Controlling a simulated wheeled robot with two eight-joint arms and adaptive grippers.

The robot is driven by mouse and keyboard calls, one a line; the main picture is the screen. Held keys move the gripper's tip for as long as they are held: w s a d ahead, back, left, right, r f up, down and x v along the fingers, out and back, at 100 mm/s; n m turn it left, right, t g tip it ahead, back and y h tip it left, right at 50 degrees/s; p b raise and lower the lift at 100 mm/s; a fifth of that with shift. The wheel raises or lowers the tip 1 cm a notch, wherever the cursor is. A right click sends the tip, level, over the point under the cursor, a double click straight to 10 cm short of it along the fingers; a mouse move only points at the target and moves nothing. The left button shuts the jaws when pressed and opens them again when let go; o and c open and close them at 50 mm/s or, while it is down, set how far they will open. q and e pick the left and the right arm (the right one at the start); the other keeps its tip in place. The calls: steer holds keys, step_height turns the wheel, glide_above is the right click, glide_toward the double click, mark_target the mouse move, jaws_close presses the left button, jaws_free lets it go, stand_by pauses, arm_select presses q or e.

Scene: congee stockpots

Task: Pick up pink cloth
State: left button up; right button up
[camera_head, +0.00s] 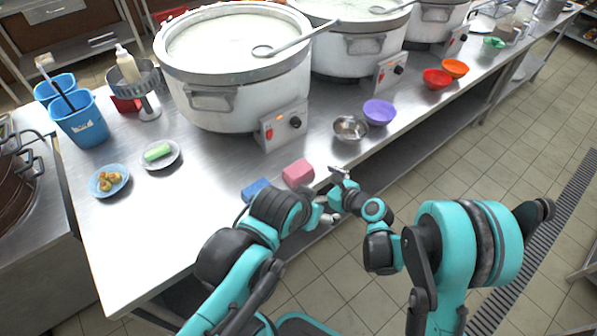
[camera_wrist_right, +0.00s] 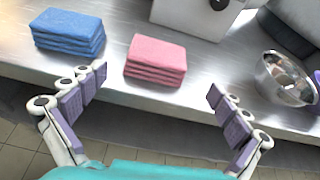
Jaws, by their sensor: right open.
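The pink cloth (camera_head: 298,173) is a folded stack lying on the steel counter near its front edge. In the right wrist view the pink cloth (camera_wrist_right: 156,60) sits ahead of and between my spread fingers, not touching them. My right gripper (camera_head: 338,174) is just right of the cloth in the head view. In the wrist view the right gripper (camera_wrist_right: 157,84) is open and empty. My left gripper (camera_head: 328,215) is below the cloth in the picture, past the counter's front edge; its jaws are too small and overlapped to read.
A folded blue cloth (camera_head: 256,189) lies left of the pink one, partly behind my left arm. A metal bowl (camera_head: 350,129) and a purple bowl (camera_head: 379,112) stand to the right. A large stockpot (camera_head: 236,100) with a control box (camera_head: 283,125) stands behind. The counter's front left is clear.

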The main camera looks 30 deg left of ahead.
mark_target(300, 170)
steer(key=b+x, duration=0.1)
steer(key=x, duration=0.4)
steer(key=b+x, duration=0.1)
steer(key=x, duration=0.2)
steer(key=shift+a+r+b, duration=0.2)
steer(key=shift+a+b, duration=0.15)
steer(key=shift+a, duration=0.2)
steer(key=c, duration=1)
